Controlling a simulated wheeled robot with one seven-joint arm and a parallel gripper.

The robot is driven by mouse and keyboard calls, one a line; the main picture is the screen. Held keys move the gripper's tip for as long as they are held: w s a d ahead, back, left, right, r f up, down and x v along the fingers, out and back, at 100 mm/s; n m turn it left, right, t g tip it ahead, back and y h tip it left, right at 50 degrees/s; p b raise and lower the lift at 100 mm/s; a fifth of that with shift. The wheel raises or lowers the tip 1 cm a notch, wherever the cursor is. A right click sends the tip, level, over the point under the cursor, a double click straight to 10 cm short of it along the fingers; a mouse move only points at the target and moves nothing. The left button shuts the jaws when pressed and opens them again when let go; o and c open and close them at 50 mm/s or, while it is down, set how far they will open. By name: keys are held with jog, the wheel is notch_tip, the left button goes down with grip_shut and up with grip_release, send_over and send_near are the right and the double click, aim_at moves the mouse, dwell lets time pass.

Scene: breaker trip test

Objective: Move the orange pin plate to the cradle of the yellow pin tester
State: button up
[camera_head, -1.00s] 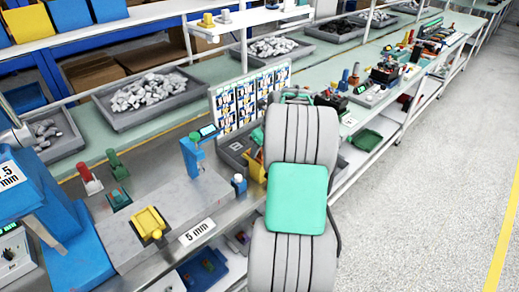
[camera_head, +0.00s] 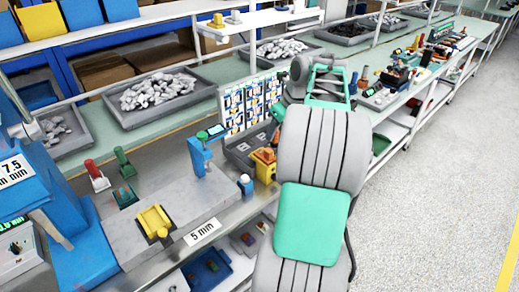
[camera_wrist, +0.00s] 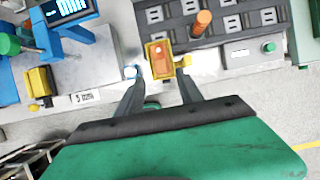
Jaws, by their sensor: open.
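A yellow box-like holder (camera_head: 264,166) stands at the front edge of the bench, right of the grey block. In the wrist view the holder (camera_wrist: 151,47) frames an orange piece (camera_wrist: 160,60), which looks like the orange pin plate. My gripper (camera_wrist: 160,77) is open, with its two fingers either side of the holder's near end and nothing held between them. I cannot tell how far above it they are. A second yellow piece, cradle-shaped (camera_head: 155,222), sits on the grey block and also shows at the wrist view's left (camera_wrist: 39,83).
A picture board (camera_head: 252,102) stands behind.

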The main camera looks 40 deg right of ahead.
jog(key=a+r+n, duration=0.2)
jog(key=a+n, duration=1.3)
jog(key=a, duration=0.5)
jog(key=s+a+f+n, duration=0.3)
jog(key=s+a+n, duration=0.2)
jog(key=a+n, duration=0.3)
jog(key=s+a+f+n, duration=0.2)
jog(key=s+a+n, duration=0.4)
jog(key=n, duration=0.6)
jog(key=shift+s+a+f+n, duration=0.3)
jog(key=shift+a+f+n, duration=0.1)
jog(key=shift+a, duration=0.65)
jog(key=shift+d, duration=0.1)
